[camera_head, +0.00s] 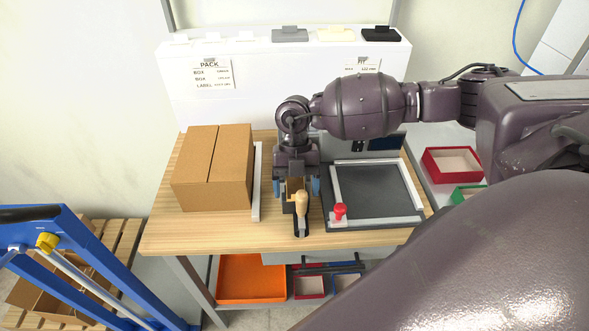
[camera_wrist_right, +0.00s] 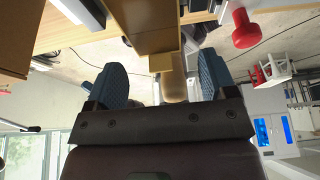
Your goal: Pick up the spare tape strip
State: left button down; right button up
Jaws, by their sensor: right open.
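My right gripper (camera_head: 297,187) points down over the front middle of the wooden table, with its blue fingers apart. In the right wrist view the open fingers (camera_wrist_right: 162,80) stand either side of a tan, tape-coloured piece (camera_wrist_right: 145,25) and a small yellowish block (camera_wrist_right: 160,62). The tan piece also shows between the fingers in the head view (camera_head: 293,185); it may be the spare tape strip, but I cannot tell for sure. A wooden-handled tool (camera_head: 302,203) stands just in front of it. I see no finger closed on anything. My left gripper is out of view.
A grey-framed dark panel (camera_head: 374,190) and a red knob (camera_head: 340,211) are close on the right. Red (camera_head: 453,163) and orange (camera_head: 250,278) trays lie beyond and below.

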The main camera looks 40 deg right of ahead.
jog(key=shift+s+f, duration=0.15)
jog(key=shift+f, duration=0.3)
jog(key=c, duration=1)
jog(key=shift+r, duration=0.15)
